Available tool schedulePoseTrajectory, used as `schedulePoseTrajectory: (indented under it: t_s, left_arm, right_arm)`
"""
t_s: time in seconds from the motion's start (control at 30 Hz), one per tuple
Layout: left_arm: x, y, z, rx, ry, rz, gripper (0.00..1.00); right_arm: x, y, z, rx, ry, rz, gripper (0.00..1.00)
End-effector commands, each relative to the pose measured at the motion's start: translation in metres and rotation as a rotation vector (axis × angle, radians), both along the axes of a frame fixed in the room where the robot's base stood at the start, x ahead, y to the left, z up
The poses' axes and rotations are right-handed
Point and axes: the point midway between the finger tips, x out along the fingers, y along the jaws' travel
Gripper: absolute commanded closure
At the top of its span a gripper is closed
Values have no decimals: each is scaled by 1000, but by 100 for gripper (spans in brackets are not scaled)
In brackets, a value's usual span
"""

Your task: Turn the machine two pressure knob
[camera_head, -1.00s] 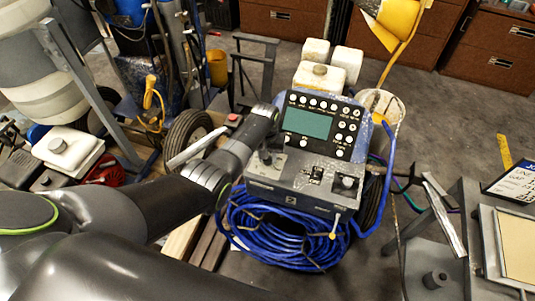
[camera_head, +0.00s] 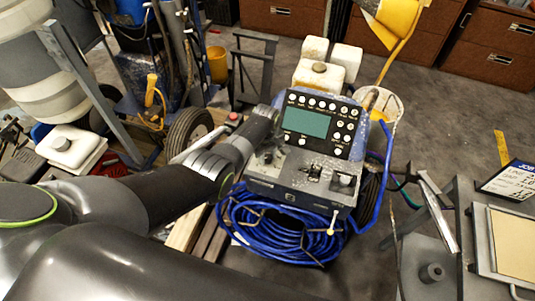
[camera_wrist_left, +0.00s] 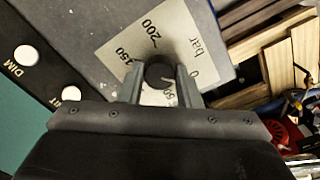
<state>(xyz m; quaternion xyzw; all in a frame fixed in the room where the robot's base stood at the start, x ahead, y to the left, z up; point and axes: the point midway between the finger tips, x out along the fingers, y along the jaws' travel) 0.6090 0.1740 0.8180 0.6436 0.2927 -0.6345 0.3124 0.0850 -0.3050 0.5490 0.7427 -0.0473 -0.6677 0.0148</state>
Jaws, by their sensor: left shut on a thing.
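The blue-and-grey line striper (camera_head: 300,195) stands in the middle of the head view, its console with a teal screen (camera_head: 306,123) tilted up. The pressure knob (camera_wrist_left: 159,72) is small, round and dark in the left wrist view. It sits on a pale dial plate (camera_wrist_left: 130,48) marked with 0, 50, 150, 200 and bar. My left gripper (camera_wrist_left: 160,78) is shut on the knob, one finger on each side. In the head view my left arm reaches over the left of the console, and the fingertips are hard to make out. My right gripper is out of view.
Blue hose (camera_head: 285,235) is coiled below the console. White containers (camera_head: 318,75) and a bucket (camera_head: 380,103) stand behind it. A grey stand with a framed panel (camera_head: 515,245) is at the right. Wooden boards (camera_head: 187,228) lie left of the striper.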

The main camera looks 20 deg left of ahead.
Motion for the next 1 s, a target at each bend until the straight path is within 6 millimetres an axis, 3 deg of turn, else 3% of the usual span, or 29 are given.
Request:
schedulePoseTrajectory:
  t_s: [0.6, 0.63, 0.77, 1.0]
  left_arm:
    - [0, 0, 0, -1, -1, 40, 92]
    - [0, 0, 0, -1, -1, 40, 66]
    - [0, 0, 0, -1, -1, 39, 49]
    - [0, 0, 0, 0, 0, 38, 48]
  right_arm:
    - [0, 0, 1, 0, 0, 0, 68]
    - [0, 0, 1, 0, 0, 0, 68]
    - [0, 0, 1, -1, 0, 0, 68]
    - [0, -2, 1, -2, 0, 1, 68]
